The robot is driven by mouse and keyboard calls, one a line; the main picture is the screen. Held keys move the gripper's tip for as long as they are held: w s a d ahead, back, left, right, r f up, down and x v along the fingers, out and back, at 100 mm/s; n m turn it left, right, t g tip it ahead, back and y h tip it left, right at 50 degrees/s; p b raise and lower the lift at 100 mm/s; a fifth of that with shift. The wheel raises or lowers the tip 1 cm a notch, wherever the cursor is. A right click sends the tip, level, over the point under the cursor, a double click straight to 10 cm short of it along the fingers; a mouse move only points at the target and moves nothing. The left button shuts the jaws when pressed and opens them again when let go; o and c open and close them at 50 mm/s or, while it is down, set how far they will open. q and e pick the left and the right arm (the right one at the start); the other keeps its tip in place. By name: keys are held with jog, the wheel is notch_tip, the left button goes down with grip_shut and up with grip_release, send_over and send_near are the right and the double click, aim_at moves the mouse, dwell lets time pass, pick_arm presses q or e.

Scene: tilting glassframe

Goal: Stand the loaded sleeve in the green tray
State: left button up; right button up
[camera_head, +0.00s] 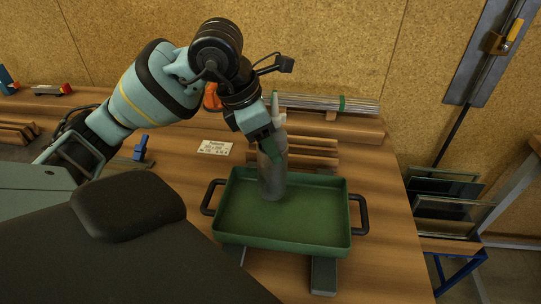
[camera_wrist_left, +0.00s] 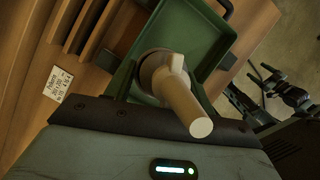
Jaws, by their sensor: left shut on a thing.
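The sleeve (camera_head: 271,180) is a grey cylinder, close to upright, with its lower end inside the green tray (camera_head: 348,205). I cannot tell whether it touches the tray floor. A pale piece (camera_head: 276,108) sticks up out of its top; in the left wrist view this pale rod (camera_wrist_left: 182,98) rises from the round mouth of the sleeve (camera_wrist_left: 152,64). My left gripper (camera_head: 274,148) is shut on the sleeve's upper part, and its green finger covers some of it. The tray (camera_wrist_left: 205,35) also shows in the left wrist view. My right gripper is not in view.
The tray has black handles (camera_head: 361,214) at both ends and a bare floor to the right of the sleeve. Wooden strips (camera_head: 312,160), a white label (camera_head: 215,147) and a bundle of rods (camera_head: 345,104) lie behind it. Glass panes (camera_head: 445,205) stand at the right.

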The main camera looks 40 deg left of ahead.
aim_at(272, 169)
pick_arm(q)
notch_tip(272, 169, down, 4)
jog(key=shift+r, duration=0.2)
dwell(0.3)
jog(key=shift+f, duration=0.15)
jog(key=o, duration=0.9)
jog(key=shift+f, duration=0.1)
jog(key=o, duration=0.5)
jog(key=shift+c, duration=0.2)
